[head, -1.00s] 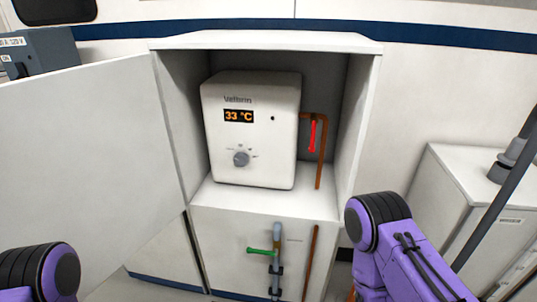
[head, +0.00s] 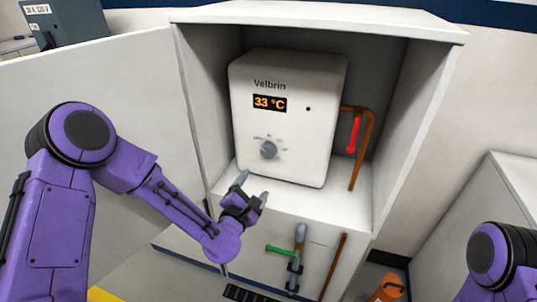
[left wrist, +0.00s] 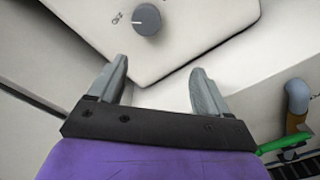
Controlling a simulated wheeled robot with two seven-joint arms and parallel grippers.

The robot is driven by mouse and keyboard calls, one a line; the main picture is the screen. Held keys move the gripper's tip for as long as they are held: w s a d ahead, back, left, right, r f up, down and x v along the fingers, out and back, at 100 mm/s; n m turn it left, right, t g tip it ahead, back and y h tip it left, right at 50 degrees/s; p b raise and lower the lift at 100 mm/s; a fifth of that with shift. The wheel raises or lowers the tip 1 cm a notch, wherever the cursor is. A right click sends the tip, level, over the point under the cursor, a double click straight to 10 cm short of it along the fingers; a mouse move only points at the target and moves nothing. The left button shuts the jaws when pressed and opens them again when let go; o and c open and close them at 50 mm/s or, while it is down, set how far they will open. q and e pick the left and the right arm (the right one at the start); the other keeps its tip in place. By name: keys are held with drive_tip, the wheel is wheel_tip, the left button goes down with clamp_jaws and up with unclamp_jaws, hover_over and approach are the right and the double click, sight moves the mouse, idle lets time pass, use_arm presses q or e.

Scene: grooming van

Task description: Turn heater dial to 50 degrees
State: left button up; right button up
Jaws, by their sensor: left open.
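The white Velbrin heater (head: 290,105) stands in an open cabinet, and its display (head: 269,103) reads 33 °C. Its grey round dial (head: 268,150) is low on the front face. The dial also shows at the top of the left wrist view (left wrist: 147,19), ahead of the fingertips. My left gripper (head: 252,186) is open and empty, just below and to the left of the dial and apart from it. In the left wrist view its two fingers (left wrist: 158,80) are spread with nothing between them. My right gripper is out of view; only part of my right arm shows.
The cabinet (head: 412,100) has side walls around the heater and an open door (head: 110,80) on the left. A red-handled valve (head: 353,135) on a copper pipe is right of the heater. A green-handled valve (head: 279,250) is below the shelf.

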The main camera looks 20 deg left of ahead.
sight(268, 153)
use_arm(q)
drive_tip(key=shift+n+t, duration=0.5)
drive_tip(key=shift+n, duration=0.2)
drive_tip(key=w+r, duration=0.1)
drive_tip(key=w, duration=0.3)
drive_tip(key=w+r+p, duration=0.1)
drive_tip(key=w, duration=0.3)
drive_tip(key=w+r+p, duration=0.1)
drive_tip(key=w, duration=0.2)
drive_tip(key=shift+w+d, duration=0.2)
drive_tip(key=shift+w, duration=0.2)
drive_tip(key=c, duration=1)
